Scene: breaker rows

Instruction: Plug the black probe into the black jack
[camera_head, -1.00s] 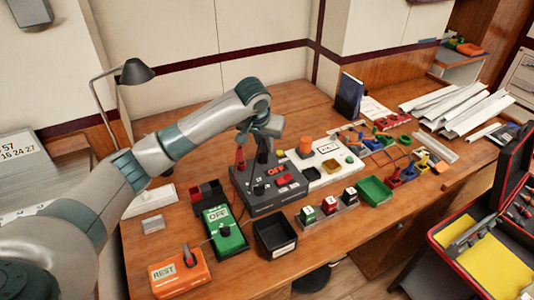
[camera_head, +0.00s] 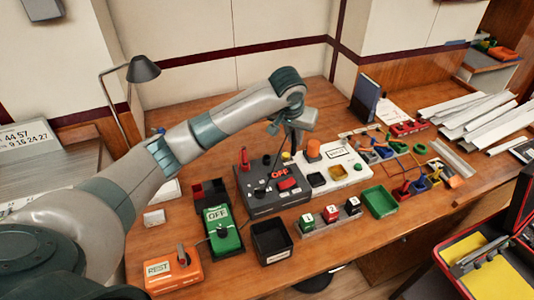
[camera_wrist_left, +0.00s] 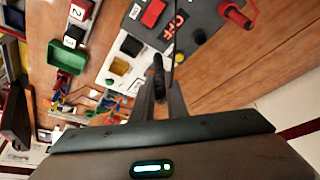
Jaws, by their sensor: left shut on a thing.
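My left gripper (camera_head: 289,150) is over the back right corner of the dark grey panel box (camera_head: 262,207), by the white board. In the left wrist view its fingers (camera_wrist_left: 157,95) are shut on the black probe (camera_wrist_left: 158,65), a slim dark piece. Its tip is hard to make out. My right gripper is out of view.
The white board (camera_head: 340,184) adjoins the panel on the right. In front are a black bin (camera_head: 272,256), a green OFF box (camera_head: 222,245) and a row of numbered blocks (camera_head: 331,213).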

